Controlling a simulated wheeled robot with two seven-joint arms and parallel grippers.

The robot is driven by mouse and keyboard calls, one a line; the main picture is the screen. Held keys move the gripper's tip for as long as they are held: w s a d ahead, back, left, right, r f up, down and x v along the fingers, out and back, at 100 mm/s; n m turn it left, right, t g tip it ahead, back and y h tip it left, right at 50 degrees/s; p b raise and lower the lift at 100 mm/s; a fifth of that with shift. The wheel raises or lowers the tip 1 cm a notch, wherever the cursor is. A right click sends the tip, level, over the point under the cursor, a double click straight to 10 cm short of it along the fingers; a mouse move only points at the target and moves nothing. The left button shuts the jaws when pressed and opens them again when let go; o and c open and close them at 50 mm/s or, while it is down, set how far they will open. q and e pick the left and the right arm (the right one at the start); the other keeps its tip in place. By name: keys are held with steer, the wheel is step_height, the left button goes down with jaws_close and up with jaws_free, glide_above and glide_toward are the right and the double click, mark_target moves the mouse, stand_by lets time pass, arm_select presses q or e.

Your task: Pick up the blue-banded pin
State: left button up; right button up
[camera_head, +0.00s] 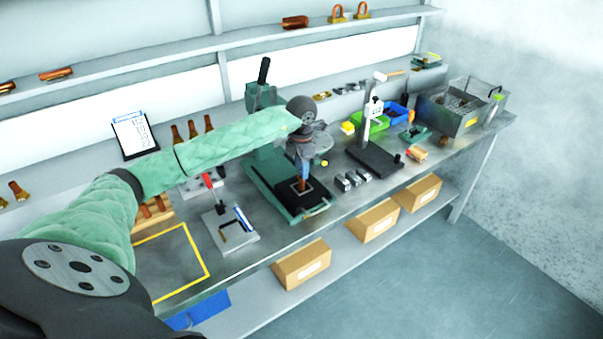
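My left arm in its green quilted sleeve reaches across the bench from the left. My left gripper (303,160) points down over a black square block (318,193) on the green machine base (270,192). A small copper-coloured upright piece with blue on it, apparently the blue-banded pin (304,180), stands right below the gripper at the block's square opening. The fingers are small and dark here, so I cannot tell whether they are apart, around the pin or shut on it. My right gripper is not in view.
A grey fixture plate (213,237) with a red-handled clamp stands left of the machine. Several grey metal blocks (345,182) and a black-based stand (375,155) are to the right. A yellow-outlined area (207,267) on the bench is bare. Cardboard bins (303,265) sit below.

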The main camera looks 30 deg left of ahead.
arm_select(q)
steer(key=shift+c, duration=0.3)
steer(key=c, duration=0.7)
jaws_close()
